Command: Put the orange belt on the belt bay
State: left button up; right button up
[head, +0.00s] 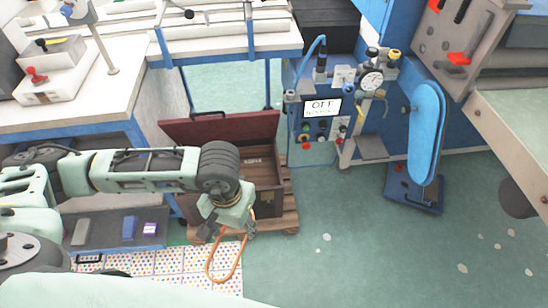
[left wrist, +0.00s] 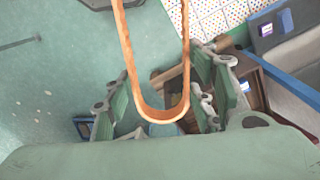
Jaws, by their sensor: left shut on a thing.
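The orange belt (head: 238,262) is a thin closed loop that hangs below my left gripper (head: 238,228) in the head view. In the left wrist view the belt (left wrist: 160,116) runs up from between the fingers of the left gripper (left wrist: 157,118), which is shut on its rounded end. The belt hangs in the air over the edge of the dotted mat and the green floor. I cannot tell which thing is the belt bay. My right gripper is not in view.
An open brown chest (head: 268,190) stands on a wooden pallet behind the gripper. A low dark tray (head: 105,237) with small blocks lies left, beside the dotted mat (head: 190,262). A blue machine (head: 318,145) stands behind. The floor at right is mostly clear.

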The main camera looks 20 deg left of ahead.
aim_at(255, 180)
jog(key=i+l+u, duration=0.15)
jog(key=i, duration=0.25)
jog(key=i+l+u, duration=0.15)
jog(key=i, duration=0.3)
jog(key=i+l+u, duration=0.1)
jog(key=i, duration=0.3)
jog(key=u, duration=0.5)
